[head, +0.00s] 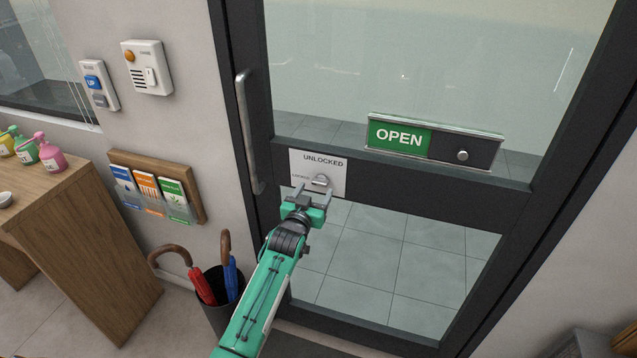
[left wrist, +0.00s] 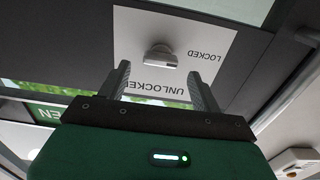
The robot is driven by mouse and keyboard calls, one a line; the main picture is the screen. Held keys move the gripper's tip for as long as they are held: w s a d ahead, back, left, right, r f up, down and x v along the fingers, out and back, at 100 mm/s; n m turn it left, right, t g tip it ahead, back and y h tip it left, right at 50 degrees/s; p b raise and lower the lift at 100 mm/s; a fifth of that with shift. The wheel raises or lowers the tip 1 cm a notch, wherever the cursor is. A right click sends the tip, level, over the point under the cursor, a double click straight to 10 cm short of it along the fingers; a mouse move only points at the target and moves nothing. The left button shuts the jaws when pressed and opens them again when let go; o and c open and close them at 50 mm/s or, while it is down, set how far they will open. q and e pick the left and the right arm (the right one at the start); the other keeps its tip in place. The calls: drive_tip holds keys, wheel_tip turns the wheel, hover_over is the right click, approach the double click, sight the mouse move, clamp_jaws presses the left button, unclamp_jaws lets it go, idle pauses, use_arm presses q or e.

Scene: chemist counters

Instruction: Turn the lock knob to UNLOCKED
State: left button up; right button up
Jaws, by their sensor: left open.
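The lock knob (head: 320,181) is a small silver thumb-turn on a white plate (head: 334,163) on the door's dark middle rail. The plate reads UNLOCKED at the top and LOCKED at the left. In the left wrist view, which is turned over, the knob (left wrist: 160,57) lies roughly crosswise, its bar towards the LOCKED side. My left gripper (head: 312,191) is open and empty, in front of the plate's lower part. In the left wrist view its fingers (left wrist: 159,74) stand either side of the knob's line, with no visible contact. My right gripper is not in view.
A long door handle (head: 248,130) stands left of the plate. An OPEN sign (head: 400,136) with a round knob is to the right. A leaflet rack (head: 190,183), an umbrella bin (head: 222,310) and a wooden counter (head: 95,235) are at the left.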

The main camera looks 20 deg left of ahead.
sight(319, 184)
use_arm(q)
drive_tip(key=shift+w+d, duration=0.1)
drive_tip(key=shift+w, duration=1.7)
drive_tip(key=shift+c, duration=1)
drive_tip(key=c, duration=0.8)
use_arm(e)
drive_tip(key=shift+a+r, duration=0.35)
